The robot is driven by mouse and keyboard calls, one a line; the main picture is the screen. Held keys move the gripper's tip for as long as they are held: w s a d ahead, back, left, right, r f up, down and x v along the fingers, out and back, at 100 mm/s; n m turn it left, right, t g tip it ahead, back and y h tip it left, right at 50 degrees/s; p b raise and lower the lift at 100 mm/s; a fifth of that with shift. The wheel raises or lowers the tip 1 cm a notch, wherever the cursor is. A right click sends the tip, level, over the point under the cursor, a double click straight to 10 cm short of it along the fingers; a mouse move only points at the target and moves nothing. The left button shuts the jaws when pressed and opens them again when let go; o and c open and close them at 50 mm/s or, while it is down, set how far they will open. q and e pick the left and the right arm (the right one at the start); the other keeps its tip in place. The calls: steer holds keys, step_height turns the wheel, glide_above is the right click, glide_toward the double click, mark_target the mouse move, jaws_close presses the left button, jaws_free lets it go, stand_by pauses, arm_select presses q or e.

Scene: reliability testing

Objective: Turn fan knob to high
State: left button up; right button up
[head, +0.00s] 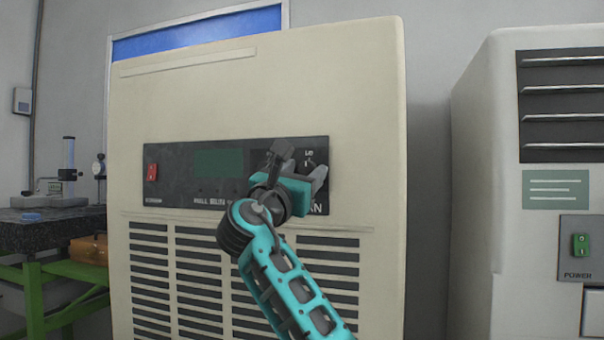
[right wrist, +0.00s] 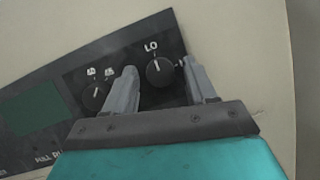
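The fan knob (right wrist: 160,71) is a round black dial with a white pointer line on the dark control panel (right wrist: 68,72). "LO" is printed above it; lettering to its right is partly hidden by a finger. My right gripper (right wrist: 161,68) is open, its two grey fingers on either side of this knob in the right wrist view, with a visible gap on both sides. I cannot tell how deep the fingertips reach. In the head view my right gripper (head: 300,163) is in front of the panel's right end and hides the knobs. My left gripper is out of view.
A second black knob (right wrist: 96,95) sits just left of the left finger. The beige cabinet (head: 270,90) also carries a red switch (head: 151,162) and a dark green display (head: 218,163). Another beige machine (head: 485,150) stands to the right. A green-legged bench (head: 35,290) is at left.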

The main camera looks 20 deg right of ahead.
steer(key=c, duration=0.9)
